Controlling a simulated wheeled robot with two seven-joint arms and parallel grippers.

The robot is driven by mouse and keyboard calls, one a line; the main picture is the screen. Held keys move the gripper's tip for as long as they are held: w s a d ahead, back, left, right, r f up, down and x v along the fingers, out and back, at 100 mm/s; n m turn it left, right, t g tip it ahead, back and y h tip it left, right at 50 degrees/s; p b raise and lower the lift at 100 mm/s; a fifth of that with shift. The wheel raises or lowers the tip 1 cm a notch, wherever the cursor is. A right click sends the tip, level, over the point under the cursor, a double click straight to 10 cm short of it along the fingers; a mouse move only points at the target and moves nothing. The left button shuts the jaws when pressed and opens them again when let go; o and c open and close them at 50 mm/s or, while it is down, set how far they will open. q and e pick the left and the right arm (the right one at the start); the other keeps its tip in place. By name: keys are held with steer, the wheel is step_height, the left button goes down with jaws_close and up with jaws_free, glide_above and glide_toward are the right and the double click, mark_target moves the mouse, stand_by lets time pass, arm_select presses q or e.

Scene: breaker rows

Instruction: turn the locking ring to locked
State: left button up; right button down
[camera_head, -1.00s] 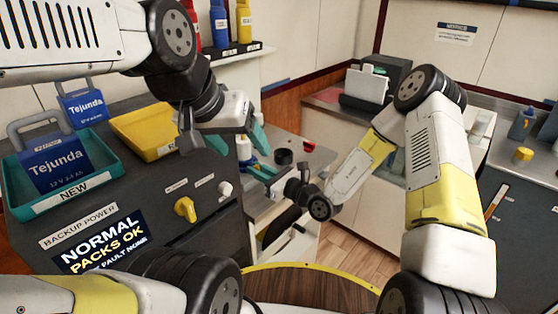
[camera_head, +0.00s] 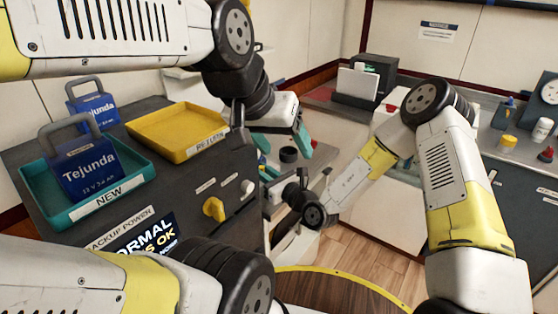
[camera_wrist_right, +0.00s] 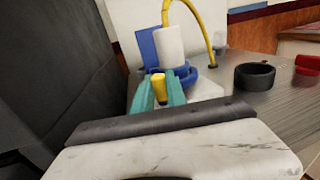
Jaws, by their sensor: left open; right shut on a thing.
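In the right wrist view, a blue ring (camera_wrist_right: 185,76) sits around the base of a white cylinder (camera_wrist_right: 170,46) and carries a yellow tab (camera_wrist_right: 158,84). The teal fingers of my right gripper (camera_wrist_right: 158,94) are shut on this tab. In the head view the right gripper (camera_head: 268,174) is small and partly hidden at the worktop. My left gripper (camera_head: 284,141) is open above the worktop, its teal fingers apart and pointing down. It hides the ring and cylinder in the head view. I cannot read any lock marking.
A black round collar (camera_wrist_right: 255,76) stands on the worktop right of the ring, with red pieces (camera_wrist_right: 306,66) beyond. A yellow cable (camera_wrist_right: 196,16) arches over the cylinder. A dark cabinet with a yellow knob (camera_head: 213,208) and a yellow tray (camera_head: 178,130) stands at left.

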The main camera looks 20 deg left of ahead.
steer(key=shift+s, duration=0.1)
steer(key=c, duration=1.3)
jaws_free()
steer(key=shift+a, duration=0.1)
steer(key=shift+c, duration=0.2)
steer(key=v, duration=0.7)
steer(key=shift+s+d, duration=0.15)
steer(key=shift+d, duration=0.25)
